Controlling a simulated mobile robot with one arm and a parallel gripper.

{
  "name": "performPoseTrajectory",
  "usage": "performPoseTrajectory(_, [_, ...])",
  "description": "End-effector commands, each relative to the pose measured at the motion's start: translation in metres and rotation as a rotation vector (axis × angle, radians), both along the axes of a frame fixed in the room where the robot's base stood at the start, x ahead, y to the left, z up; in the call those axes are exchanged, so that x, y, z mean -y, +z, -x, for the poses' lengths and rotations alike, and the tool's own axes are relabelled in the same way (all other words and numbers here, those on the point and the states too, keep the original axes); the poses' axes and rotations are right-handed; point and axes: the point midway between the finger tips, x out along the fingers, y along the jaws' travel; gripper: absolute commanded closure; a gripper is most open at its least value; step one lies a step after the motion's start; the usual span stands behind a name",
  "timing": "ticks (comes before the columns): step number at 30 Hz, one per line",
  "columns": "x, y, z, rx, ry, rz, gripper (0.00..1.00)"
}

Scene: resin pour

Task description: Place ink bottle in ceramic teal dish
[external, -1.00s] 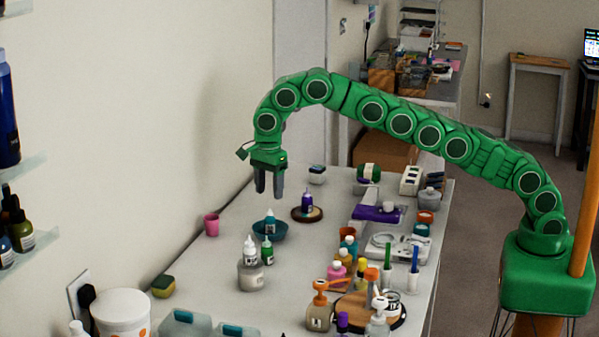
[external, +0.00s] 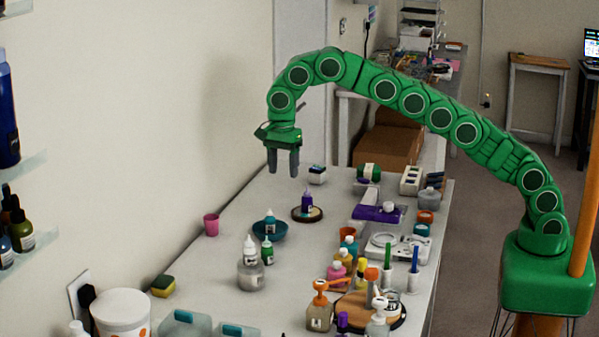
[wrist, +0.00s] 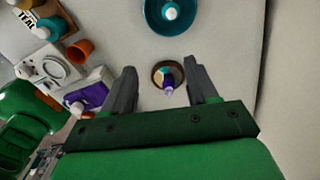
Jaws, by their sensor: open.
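The teal dish (external: 281,234) stands on the table, and a small bottle with a white cap (external: 269,219) stands in it. The dish (wrist: 151,18) is also at the top of the wrist view. A small purple bottle (external: 307,201) stands upright on a round wooden coaster (external: 318,216), behind and right of the dish. Which bottle is the ink bottle I cannot tell. My gripper (external: 283,174) is open and empty, above the table. In the wrist view the purple bottle (wrist: 169,90) shows between my fingers (wrist: 161,71), below them and not touched.
White-capped bottles (external: 250,250) stand in front of the dish, and a pink cup (external: 211,224) is at its left. A purple-based device (external: 376,214) and a white tray are on the right. The table around the coaster is mostly clear.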

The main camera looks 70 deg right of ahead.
Motion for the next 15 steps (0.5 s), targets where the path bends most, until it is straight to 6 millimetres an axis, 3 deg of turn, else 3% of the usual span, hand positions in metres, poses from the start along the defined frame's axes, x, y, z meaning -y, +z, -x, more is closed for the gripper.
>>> performPoseTrajectory(15, [0.052,0.052,0.082,-0.035,0.345,0.002,0.42])
